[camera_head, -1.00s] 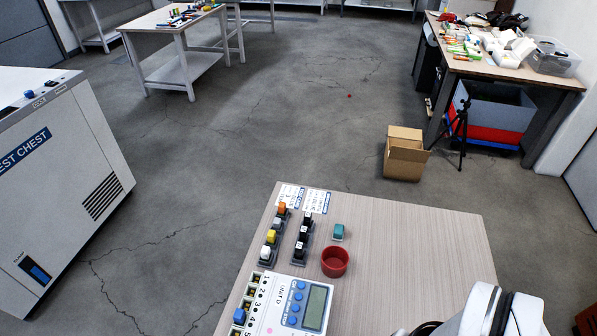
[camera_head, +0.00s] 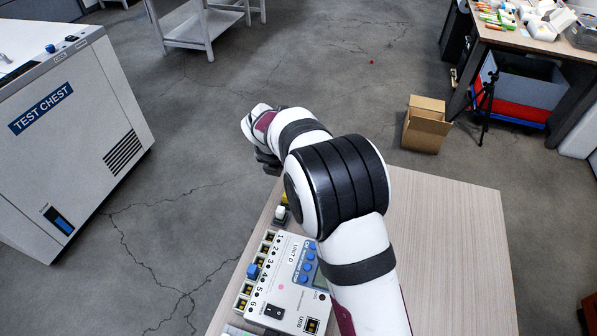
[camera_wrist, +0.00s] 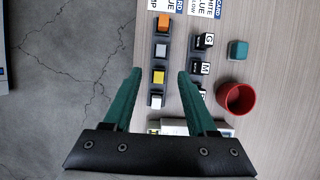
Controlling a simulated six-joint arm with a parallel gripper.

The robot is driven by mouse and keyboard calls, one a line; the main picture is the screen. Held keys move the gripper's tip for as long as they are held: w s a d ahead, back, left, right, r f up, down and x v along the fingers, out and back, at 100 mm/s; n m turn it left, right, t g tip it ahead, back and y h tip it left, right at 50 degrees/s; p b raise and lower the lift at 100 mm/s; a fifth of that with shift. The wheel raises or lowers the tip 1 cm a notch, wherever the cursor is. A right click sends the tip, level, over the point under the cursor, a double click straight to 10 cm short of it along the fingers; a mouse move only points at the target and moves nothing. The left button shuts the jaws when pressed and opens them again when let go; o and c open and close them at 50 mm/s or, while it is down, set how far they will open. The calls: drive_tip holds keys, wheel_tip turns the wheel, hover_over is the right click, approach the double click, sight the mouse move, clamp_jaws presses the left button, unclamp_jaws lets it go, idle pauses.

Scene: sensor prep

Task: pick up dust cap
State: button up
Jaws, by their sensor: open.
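My gripper (camera_wrist: 160,73) is open and empty, with two green fingers, above a column of small blocks: orange (camera_wrist: 163,21), grey (camera_wrist: 161,50), yellow (camera_wrist: 157,77) and white (camera_wrist: 154,100). The yellow block shows between the fingertips. I cannot tell for sure which piece is the dust cap. A small teal piece (camera_wrist: 238,50) lies to the right, above a red cup (camera_wrist: 236,98) in the wrist view. A blue piece (camera_head: 253,271) sits in a port of the white unit (camera_head: 290,285). In the head view my arm hides the teal piece and cup.
Black lettered blocks (camera_wrist: 203,41) stand in a column right of the coloured ones. Printed cards (camera_wrist: 200,6) lie at the top. The wooden table (camera_head: 450,250) is clear on its right side. A white test chest (camera_head: 75,130) stands on the floor at left.

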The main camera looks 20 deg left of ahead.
drive_tip(key=x, duration=1)
drive_tip(key=shift+w, duration=0.3)
clamp_jaws()
